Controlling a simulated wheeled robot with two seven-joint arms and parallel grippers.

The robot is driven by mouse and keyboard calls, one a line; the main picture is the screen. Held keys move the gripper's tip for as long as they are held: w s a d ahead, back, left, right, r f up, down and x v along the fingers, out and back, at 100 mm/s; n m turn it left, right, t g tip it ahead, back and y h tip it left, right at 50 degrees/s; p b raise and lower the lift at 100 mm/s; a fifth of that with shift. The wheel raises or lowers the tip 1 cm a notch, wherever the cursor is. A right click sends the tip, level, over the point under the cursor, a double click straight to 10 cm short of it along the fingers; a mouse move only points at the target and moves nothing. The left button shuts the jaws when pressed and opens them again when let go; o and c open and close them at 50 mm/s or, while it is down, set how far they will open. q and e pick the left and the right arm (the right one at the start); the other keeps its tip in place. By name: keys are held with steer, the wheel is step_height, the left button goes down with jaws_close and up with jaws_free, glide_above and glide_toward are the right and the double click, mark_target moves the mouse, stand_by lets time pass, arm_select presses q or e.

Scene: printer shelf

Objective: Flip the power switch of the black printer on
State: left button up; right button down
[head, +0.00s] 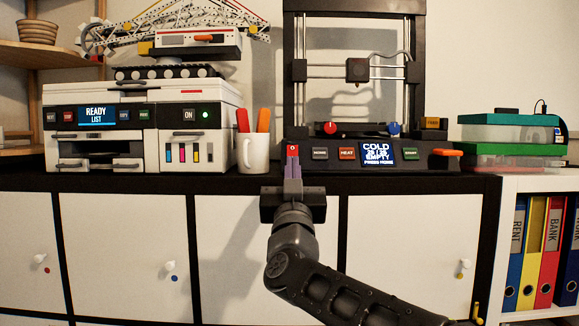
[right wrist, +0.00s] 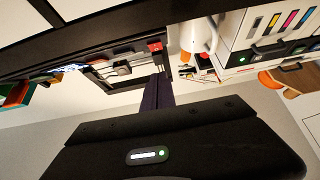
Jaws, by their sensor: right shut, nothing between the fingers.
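The black printer (head: 430,159) stands on the shelf top, with a tall dark frame and a lit display reading "COLD", "EMPTY". Its red power switch (head: 292,150) is at the left end of the front panel. My right gripper (head: 292,167) is shut and empty, its fingertips just below and in front of the switch, partly covering it. I cannot tell whether they touch. In the right wrist view the fingers (right wrist: 157,90) point toward the red switch (right wrist: 155,46) on the black printer (right wrist: 98,74). My left gripper is not in view.
A white mug (head: 253,153) with orange and red handles stands close left of the switch. A white printer (head: 140,120) is further left, and green-lidded boxes (head: 510,130) are at the right. White cabinet doors (head: 400,245) lie below the dark shelf edge.

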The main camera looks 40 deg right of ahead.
steer(key=s+a+f+b, duration=0.2)
steer(key=s+f, duration=0.1)
steer(key=f, duration=0.1)
steer(key=shift+s+f, duration=0.15)
steer(key=shift+f, duration=0.25)
steer(key=shift+a, duration=0.15)
